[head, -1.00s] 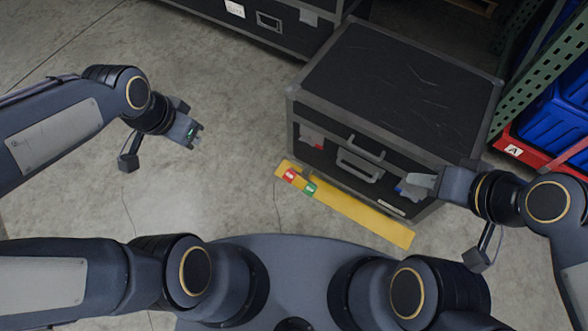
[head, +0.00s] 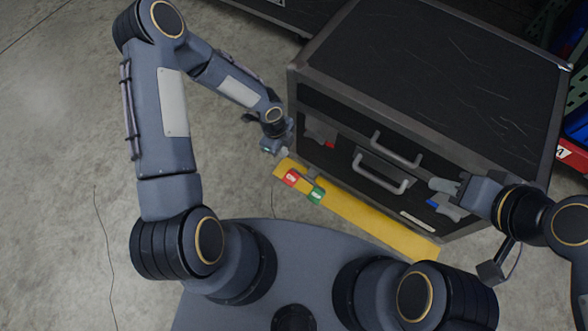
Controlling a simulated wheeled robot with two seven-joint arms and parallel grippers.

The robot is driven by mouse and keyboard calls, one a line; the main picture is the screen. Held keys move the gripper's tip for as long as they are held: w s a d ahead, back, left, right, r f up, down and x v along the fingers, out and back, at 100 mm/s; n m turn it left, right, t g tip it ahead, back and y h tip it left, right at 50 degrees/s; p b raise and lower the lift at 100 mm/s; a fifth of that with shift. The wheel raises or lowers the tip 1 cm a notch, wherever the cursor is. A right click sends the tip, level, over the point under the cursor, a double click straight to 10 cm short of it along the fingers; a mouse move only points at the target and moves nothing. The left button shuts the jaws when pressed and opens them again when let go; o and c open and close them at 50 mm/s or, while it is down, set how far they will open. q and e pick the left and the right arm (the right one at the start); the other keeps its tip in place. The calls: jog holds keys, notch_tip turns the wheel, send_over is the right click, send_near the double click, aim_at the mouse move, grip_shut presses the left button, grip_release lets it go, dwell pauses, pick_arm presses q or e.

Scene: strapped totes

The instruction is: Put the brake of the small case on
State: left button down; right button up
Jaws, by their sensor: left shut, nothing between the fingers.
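The small case (head: 430,60) is black with grey edges and stands right of centre, with handles on its front face. A yellow bar (head: 365,221) runs along the foot of that face. It carries a red label (head: 291,177) near its left end and a green label (head: 316,194) beside it; their lettering is too small to read. My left gripper (head: 279,150) is shut and empty, just above the bar's left end; I cannot tell whether it touches. My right gripper (head: 447,190) is at the right of the front face, by a blue-marked latch (head: 433,203); its fingers are unclear.
A red-marked latch (head: 329,144) is on the left of the front face. Another dark case (head: 283,12) stands behind. A green rack with blue bins (head: 578,122) is at the far right. The floor to the left is clear.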

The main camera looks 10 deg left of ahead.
pick_arm(q)
jog(key=shift+w+d+f+m, duration=0.15)
jog(key=shift+d+f, duration=0.1)
jog(key=shift+f, duration=0.3)
jog(key=shift+s+d+f+m, duration=0.15)
jog(key=shift+d+f, duration=0.1)
jog(key=shift+f, duration=0.25)
jog(key=b, duration=0.6)
send_near(292, 178)
jog(key=f, duration=0.1)
jog(key=d+f, duration=0.1)
jog(key=f, duration=0.3)
jog(key=shift+s+d, duration=0.15)
jog(key=shift+s, duration=0.15)
jog(key=shift+w+f, duration=0.1)
jog(key=shift+f, duration=0.4)
jog(key=shift+f, duration=0.1)
jog(key=f+b, duration=0.1)
jog(key=a+f+b, duration=0.2)
jog(key=b, duration=0.1)
jog(key=shift+w, duration=0.3)
jog(key=shift+r, duration=0.1)
